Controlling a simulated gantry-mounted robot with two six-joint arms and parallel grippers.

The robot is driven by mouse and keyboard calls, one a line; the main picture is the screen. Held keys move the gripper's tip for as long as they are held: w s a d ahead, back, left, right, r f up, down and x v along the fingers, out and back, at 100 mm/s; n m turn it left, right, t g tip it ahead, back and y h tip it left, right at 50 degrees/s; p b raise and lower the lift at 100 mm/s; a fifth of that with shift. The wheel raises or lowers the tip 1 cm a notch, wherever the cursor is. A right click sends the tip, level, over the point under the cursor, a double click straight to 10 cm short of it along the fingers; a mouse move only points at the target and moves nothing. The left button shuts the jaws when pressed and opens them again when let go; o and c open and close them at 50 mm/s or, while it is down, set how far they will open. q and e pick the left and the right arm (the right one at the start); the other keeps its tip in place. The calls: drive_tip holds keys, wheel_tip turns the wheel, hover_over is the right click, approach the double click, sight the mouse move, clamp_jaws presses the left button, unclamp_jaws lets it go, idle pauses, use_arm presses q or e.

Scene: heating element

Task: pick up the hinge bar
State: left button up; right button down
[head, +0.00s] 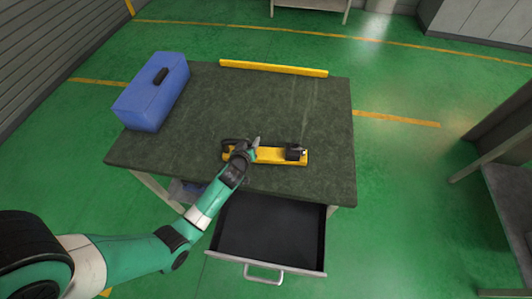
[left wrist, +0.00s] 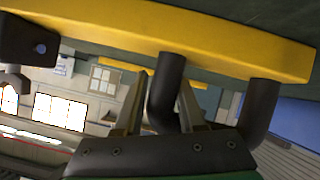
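The hinge bar (head: 270,155) is a yellow bar with black fittings, lying near the front edge of the dark green table (head: 290,110). In the left wrist view the yellow bar (left wrist: 210,38) crosses the top, with a black block at its left end and a black bent handle (left wrist: 172,80). My left gripper (head: 243,149) is at the bar's left part. Its fingers (left wrist: 165,88) stand on both sides of one handle post, apparently open with a narrow gap; firm contact does not show. My right gripper is not in view.
A blue toolbox (head: 140,105) stands at the table's left back. A long yellow strip (head: 273,68) runs along the back edge. An open drawer (head: 265,262) juts out below the front edge. The middle and right of the tabletop are clear.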

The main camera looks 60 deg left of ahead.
use_arm(q)
clamp_jaws()
idle(0.8)
drive_tip(key=shift+r, duration=0.15)
